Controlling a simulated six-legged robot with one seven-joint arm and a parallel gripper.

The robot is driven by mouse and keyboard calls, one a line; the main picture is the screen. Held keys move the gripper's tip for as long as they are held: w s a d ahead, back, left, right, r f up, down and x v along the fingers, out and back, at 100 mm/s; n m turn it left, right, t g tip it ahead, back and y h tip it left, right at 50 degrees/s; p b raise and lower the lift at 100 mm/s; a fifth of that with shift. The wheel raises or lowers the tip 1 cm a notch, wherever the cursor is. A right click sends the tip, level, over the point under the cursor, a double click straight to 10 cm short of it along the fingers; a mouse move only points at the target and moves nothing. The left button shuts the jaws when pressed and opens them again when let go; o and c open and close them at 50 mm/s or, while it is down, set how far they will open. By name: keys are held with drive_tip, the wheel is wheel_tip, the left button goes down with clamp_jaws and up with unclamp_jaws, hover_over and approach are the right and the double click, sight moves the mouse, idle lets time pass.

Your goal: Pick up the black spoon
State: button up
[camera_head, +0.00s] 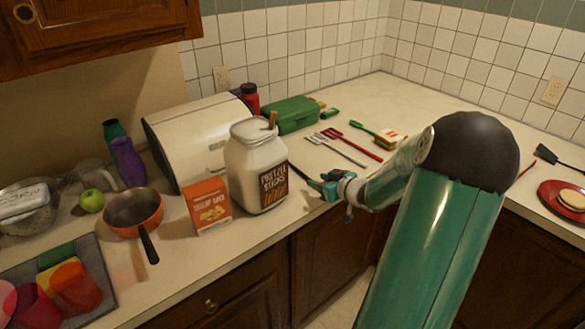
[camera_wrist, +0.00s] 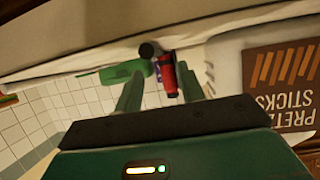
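My gripper (camera_head: 318,185) is at the counter's front edge, just right of the pretzel jar. In the wrist view, my gripper (camera_wrist: 160,82) has its two green fingers apart, with nothing clearly held between them. A small dark round shape (camera_wrist: 147,50) shows beyond the fingertips; I cannot tell whether it is part of the black spoon. Near my gripper in the head view, a thin dark shape is too small to identify. A black, flat-ended utensil (camera_head: 546,154) lies at the far right, well away from my gripper; I cannot tell if it is a spoon or a spatula.
The pretzel jar (camera_head: 258,170) stands close left of my gripper, beside an orange box (camera_head: 208,205). Behind are a green case (camera_head: 291,115) and a red bottle (camera_head: 250,97). Red-handled (camera_head: 358,147) and green-handled (camera_head: 372,132) utensils lie beyond. The back corner counter is clear.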

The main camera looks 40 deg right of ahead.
sight(307, 176)
drive_tip(key=x, duration=0.5)
drive_tip(key=shift+d, duration=0.2)
clamp_jaws()
